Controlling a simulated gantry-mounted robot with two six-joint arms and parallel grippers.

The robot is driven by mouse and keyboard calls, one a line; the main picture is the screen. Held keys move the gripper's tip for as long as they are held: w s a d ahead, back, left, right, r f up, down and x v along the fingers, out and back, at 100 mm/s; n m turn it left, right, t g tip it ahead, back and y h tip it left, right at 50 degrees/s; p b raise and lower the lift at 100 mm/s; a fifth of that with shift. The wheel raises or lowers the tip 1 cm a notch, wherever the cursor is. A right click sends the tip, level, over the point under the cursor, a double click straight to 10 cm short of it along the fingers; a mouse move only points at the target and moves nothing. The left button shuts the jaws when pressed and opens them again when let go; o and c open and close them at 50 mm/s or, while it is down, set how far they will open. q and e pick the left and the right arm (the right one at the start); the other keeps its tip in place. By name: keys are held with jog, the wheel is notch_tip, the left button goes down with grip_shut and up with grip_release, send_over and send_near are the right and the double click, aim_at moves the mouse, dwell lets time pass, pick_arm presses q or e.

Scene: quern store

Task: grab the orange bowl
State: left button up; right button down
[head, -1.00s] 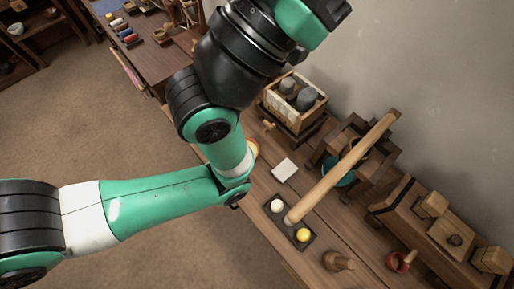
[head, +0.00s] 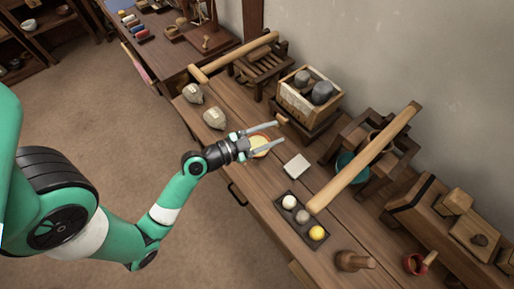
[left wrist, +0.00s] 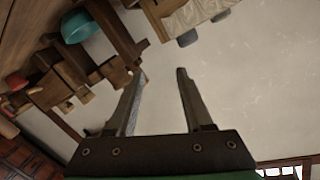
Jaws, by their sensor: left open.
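The orange bowl (head: 259,151) sits on the wooden bench in the head view, with a pale inside and an orange rim. My left gripper partly covers it. My left gripper (head: 279,133) is open and empty, its two fingers reaching out over and past the bowl. From this angle I cannot tell how high above the bowl it is. In the left wrist view the open fingers (left wrist: 160,75) show nothing between them but wall, and the orange bowl is not seen. My right gripper is in neither view.
A white block (head: 296,166) and a dark tray (head: 287,216) with balls lie nearby. A crate with grey weights (head: 299,109) stands behind. Two sacks (head: 213,118) are to the left. A long pole (head: 365,158) slants over a teal bowl (head: 346,167). The red mortar (head: 415,264) is farther right.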

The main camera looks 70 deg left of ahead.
aim_at(267, 151)
pick_arm(q)
jog(key=s+f+n+g, duration=0.1)
jog(key=s+f, duration=0.2)
jog(key=f, duration=0.1)
jog(key=s+f+n+g+y, duration=0.1)
jog(key=s+f+n, duration=0.1)
jog(key=s+f, duration=0.2)
jog(key=s+f+n+g+y+b, duration=0.1)
jog(key=s+f, duration=0.3)
jog(key=f, duration=0.1)
jog(key=shift+s+d+g, duration=0.25)
jog(key=shift+g, duration=0.05)
jog(key=x, duration=1.1)
jog(key=shift+w+a+r, duration=0.15)
jog(key=shift+w+a, duration=0.05)
jog(key=shift+w, duration=0.25)
jog(key=shift+s, duration=0.1)
grip_shut()
